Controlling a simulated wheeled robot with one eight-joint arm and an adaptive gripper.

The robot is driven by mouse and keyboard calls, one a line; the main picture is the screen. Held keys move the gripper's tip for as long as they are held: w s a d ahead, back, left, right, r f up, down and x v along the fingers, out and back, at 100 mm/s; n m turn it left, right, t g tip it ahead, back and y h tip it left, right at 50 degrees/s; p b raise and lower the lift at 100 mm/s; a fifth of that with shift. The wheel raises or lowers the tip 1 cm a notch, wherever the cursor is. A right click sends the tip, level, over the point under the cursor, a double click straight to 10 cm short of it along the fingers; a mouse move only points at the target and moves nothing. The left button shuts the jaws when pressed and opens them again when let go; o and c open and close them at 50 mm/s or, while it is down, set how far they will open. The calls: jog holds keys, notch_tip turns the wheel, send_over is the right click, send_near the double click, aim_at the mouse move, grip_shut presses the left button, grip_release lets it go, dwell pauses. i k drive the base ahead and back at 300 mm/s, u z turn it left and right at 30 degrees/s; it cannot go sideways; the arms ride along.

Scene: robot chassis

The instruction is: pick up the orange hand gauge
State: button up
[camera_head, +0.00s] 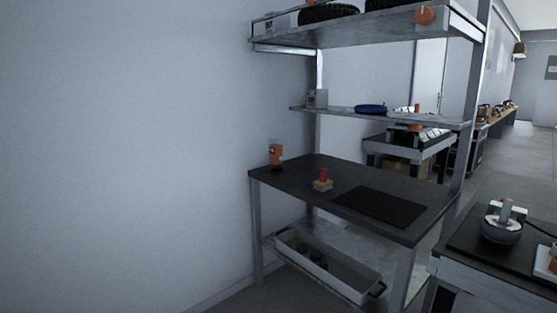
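An orange upright device (276,155), which looks like the hand gauge, stands at the far left corner of the dark worktop (290,180), near the wall. A second small object (322,181), red on top with a pale orange base, sits on the same worktop to its right. Another orange rounded item (425,15) is on the top shelf at the right. My gripper is not in view.
A black mat (379,207) lies on the worktop's right part. Shelves (380,118) hang above it, and a grey bin (328,264) sits below. A second bench (470,243) with a grey device (502,222) stands at right. A plain wall (120,150) fills the left.

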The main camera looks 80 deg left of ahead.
aim_at(276, 151)
jog(key=u, duration=3.25)
jog(key=i, duration=0.5)
jog(key=u, duration=0.8)
jog(key=i, duration=2.1)
jog(key=z, duration=0.45)
jog(key=i, duration=0.55)
jog(key=z, duration=0.25)
